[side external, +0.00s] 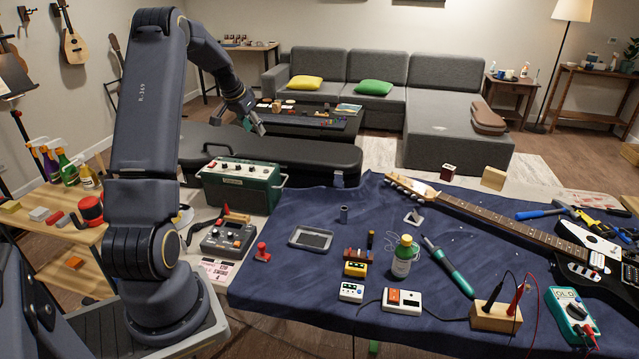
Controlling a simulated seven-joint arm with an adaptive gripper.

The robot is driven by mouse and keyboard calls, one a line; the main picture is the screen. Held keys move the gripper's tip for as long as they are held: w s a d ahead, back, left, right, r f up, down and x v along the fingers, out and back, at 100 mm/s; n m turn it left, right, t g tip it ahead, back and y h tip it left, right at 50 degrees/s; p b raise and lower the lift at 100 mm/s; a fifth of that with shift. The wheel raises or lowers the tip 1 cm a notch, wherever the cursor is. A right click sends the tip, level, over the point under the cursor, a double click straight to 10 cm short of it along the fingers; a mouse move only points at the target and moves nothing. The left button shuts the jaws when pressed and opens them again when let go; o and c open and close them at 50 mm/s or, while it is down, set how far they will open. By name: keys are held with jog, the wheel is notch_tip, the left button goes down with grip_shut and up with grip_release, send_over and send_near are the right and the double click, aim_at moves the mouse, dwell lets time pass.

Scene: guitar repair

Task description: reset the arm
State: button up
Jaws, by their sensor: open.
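My arm rises at the left of the side external view, and its far end reaches back and down over the room behind the worktable. My gripper (256,124) is small in the picture, above the dark case and in front of the low black table. It is open, and no object shows in it. It is apart from the objects on the blue cloth (330,270).
A green amplifier (240,185) stands near my arm, with a pedal unit (228,240) in front. A guitar (500,222), bottle (403,257), soldering iron (449,267) and multimeter (572,315) lie or stand on the cloth. A black guitar case (290,155) lies behind.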

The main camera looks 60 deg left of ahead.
jog(key=w+d+r+m+t, duration=0.1)
jog(key=w+d+r+m, duration=0.2)
jog(key=w+d+r, duration=0.55)
jog(key=s+d+r+m+t, duration=0.1)
jog(key=d+r, duration=0.2)
jog(key=d, duration=0.4)
jog(key=d+r+m+h, duration=0.1)
jog(key=d+r, duration=0.2)
jog(key=d, duration=0.4)
jog(key=s+d+r+m+t, duration=0.1)
jog(key=d+r, duration=0.2)
jog(key=d, duration=0.3)
jog(key=s+d+m+h, duration=0.2)
jog(key=s+d, duration=0.9)
jog(key=d, duration=0.5)
jog(key=s+d+f+n+g, duration=0.1)
jog(key=s+f+n+g, duration=0.1)
jog(key=s+f, duration=0.6)
jog(key=shift+s+n, duration=0.6)
jog(key=shift+d, duration=0.1)
